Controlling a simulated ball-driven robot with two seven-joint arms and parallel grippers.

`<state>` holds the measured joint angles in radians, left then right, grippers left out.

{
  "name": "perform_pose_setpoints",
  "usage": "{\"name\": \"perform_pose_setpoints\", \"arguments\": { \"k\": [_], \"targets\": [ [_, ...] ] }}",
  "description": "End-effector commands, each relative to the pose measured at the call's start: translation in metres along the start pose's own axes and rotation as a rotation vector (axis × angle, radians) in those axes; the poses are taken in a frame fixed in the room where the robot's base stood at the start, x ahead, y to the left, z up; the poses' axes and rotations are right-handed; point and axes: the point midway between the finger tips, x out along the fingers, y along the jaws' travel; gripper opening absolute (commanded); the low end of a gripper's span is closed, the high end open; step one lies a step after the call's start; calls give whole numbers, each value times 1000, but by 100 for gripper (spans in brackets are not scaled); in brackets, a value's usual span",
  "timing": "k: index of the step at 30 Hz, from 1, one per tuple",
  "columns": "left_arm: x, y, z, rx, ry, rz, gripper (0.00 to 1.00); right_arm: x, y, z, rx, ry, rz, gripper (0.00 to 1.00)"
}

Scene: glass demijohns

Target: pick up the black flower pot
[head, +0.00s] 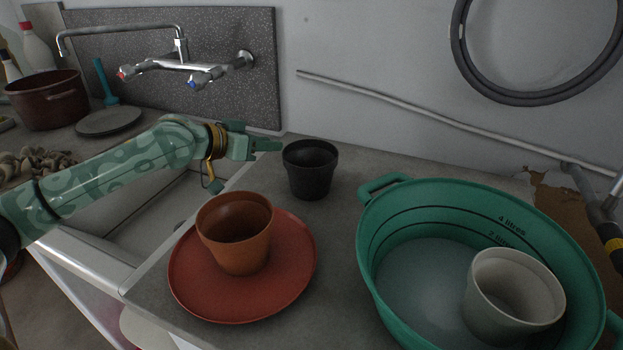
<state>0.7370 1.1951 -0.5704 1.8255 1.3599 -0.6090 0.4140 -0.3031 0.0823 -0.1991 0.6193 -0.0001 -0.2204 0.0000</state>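The black flower pot (311,172) stands upright and empty on the grey worktop, near the wall in the middle of the head view. My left gripper (268,147) is green and points right, its tips just left of the pot's rim. A small gap seems to lie between tips and pot, though contact is hard to judge. The fingers overlap from this angle, so their opening cannot be made out. The pot is not held.
A terracotta pot (238,247) stands on a red saucer (291,283) in front. A green tub (386,262) with a pale pot (487,308) inside is at right. The sink (152,222) lies under my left arm. A tap (186,67) is behind.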

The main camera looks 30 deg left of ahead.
Motion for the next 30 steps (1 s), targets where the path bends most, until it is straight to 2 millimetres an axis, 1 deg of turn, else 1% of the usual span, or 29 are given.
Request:
{"name": "perform_pose_setpoints", "arguments": {
  "k": [1,3,8,11,13,16,19,25,26,27,29,30],
  "targets": [
    [12,0,2,-2,2,2,30,5,0,1,0,-4,-1,36],
    [21,0,2,-1,1,1,30,8,0,1,0,-5,-2,36],
    [32,0,1,1,0,0,30,11,-1,2,0,-6,-3,36],
    [47,-2,3,-1,0,1,30,20,-2,4,0,-14,-5,36],
    [61,-3,4,-2,-1,2,30,27,-3,7,0,-21,-8,36],
    [75,-3,3,-1,-1,1,30,32,-5,9,0,-26,-11,36],
    [81,-3,1,1,-1,0,30,34,-6,9,0,-26,-12,36],
    [81,-3,-1,2,0,-1,30,33,-6,8,1,-24,-13,36],
    [80,-3,-1,2,0,-1,28,33,-6,8,1,-24,-13,36],
    [80,-3,-1,2,0,-1,17,33,-6,8,1,-24,-13,36],
    [80,-3,-1,2,0,-1,0,33,-6,8,1,-24,-13,36],
    [80,-3,-1,2,0,-1,0,33,-6,8,1,-24,-13,36]
  ]
}}
